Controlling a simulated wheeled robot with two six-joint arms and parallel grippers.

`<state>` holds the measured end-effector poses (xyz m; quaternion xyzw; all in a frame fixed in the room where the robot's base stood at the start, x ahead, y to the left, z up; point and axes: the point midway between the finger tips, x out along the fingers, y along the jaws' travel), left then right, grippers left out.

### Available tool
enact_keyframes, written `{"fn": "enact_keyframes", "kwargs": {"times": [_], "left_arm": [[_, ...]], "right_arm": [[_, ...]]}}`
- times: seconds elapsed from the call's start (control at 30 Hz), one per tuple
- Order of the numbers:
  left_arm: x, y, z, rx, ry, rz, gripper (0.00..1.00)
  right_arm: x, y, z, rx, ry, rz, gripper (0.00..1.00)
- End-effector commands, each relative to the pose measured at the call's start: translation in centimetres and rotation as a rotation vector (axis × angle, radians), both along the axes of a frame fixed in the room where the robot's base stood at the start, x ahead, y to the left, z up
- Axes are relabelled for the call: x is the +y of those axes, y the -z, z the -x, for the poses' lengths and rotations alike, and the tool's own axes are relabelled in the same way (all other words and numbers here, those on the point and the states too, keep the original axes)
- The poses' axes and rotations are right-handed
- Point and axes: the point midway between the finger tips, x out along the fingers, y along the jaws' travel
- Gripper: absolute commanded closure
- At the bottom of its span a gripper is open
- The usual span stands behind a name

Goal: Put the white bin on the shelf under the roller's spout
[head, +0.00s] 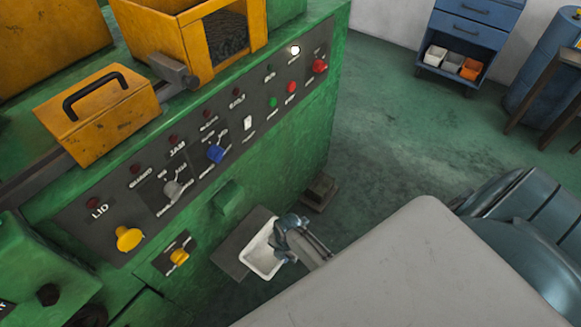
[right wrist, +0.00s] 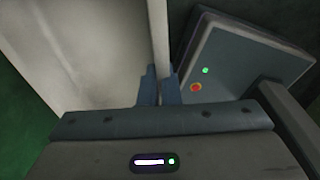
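The white bin (head: 262,262) is at the green machine's front, over the right part of a dark flat shelf (head: 232,257). The green spout (head: 228,198) juts from the machine's front above and left of the bin. I cannot tell whether the bin touches the shelf. My right gripper (head: 278,235) is at the bin's right side. In the right wrist view the fingers (right wrist: 159,88) are shut on the bin's upright wall (right wrist: 158,35), with the bin's inside (right wrist: 85,50) to the left. My left gripper is not in view.
The machine's control panel (head: 200,150) has knobs and lamps above the shelf. A dark block (head: 320,191) stands on the floor by the machine. A blue cabinet (head: 468,35) holding white and orange bins, and a blue drum (head: 540,70), stand far off. Open floor (head: 400,140) lies between.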

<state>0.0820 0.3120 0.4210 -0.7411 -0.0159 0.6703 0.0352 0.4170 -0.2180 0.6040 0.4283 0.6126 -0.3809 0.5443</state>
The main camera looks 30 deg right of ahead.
Motion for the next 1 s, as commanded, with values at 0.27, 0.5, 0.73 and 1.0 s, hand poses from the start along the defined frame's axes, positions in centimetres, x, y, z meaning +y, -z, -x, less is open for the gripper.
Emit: {"fn": "enact_keyframes", "kwargs": {"times": [0.27,0.5,0.73,1.0], "left_arm": [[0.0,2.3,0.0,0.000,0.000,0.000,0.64],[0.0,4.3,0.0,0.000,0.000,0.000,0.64],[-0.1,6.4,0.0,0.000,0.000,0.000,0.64],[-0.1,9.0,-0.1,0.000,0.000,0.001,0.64]], "right_arm": [[0.8,0.9,-2.2,-0.003,0.000,-0.002,1.00],[1.6,1.5,-4.5,-0.004,0.001,0.000,1.00],[2.4,2.0,-6.6,-0.005,0.002,-0.002,1.00],[3.3,2.6,-9.1,-0.005,0.002,-0.001,1.00]]}}
